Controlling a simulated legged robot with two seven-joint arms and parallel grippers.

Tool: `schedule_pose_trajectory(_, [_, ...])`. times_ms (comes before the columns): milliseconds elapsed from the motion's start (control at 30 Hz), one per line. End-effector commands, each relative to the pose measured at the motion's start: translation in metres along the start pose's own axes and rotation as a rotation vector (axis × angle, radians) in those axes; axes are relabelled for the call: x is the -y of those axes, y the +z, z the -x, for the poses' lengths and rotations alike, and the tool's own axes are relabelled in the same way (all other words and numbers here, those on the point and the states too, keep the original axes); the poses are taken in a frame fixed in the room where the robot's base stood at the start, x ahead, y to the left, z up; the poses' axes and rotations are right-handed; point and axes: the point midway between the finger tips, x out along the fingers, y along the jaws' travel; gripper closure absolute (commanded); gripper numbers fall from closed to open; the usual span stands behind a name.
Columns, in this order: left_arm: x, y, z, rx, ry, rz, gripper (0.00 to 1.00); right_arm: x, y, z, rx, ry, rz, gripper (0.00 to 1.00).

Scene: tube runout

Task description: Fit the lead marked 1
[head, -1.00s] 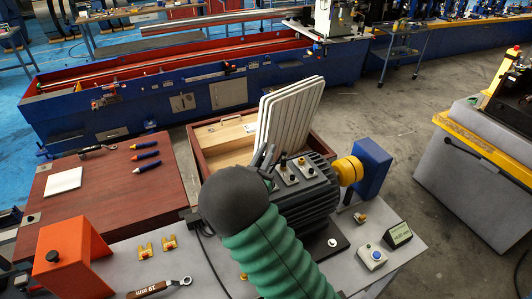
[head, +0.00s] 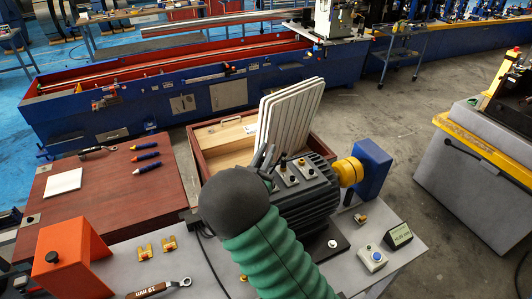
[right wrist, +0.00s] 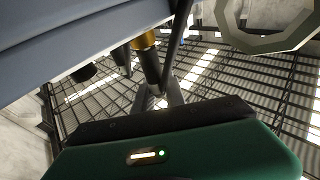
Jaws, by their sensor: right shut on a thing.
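The motor (head: 306,206), dark grey-green and finned, stands on the bench with small terminal posts (head: 292,170) on top. My right arm, with its green sleeve and dark round joint, covers the motor's near left side. My right gripper (head: 264,157) is at the left edge of the terminal area. In the right wrist view it is shut on a dark cylindrical piece with a brass-coloured collar (right wrist: 146,41). This may be the lead's end; no mark 1 is readable. Whether it touches a terminal cannot be told. My left gripper is not in view.
A yellow coupling (head: 348,171) and blue block (head: 372,168) stand right of the motor. White panels (head: 290,112) rise from the wooden box behind it.

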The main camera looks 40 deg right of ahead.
Motion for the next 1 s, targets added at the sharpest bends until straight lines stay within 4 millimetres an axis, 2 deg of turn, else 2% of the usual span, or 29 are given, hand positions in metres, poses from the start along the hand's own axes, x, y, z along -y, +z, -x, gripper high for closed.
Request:
schedule_pose_trajectory(200, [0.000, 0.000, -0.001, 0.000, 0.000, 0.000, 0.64, 0.000, 0.002, 0.001, 0.003, -0.002, 0.001, 1.00])
schedule_pose_trajectory(533, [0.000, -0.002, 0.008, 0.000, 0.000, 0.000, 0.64, 0.000, -0.012, -0.002, 0.001, -0.002, 0.000, 1.00])
schedule_pose_trajectory(1000, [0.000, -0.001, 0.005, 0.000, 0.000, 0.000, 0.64, -0.001, -0.011, -0.001, 0.000, 0.003, 0.002, 1.00])
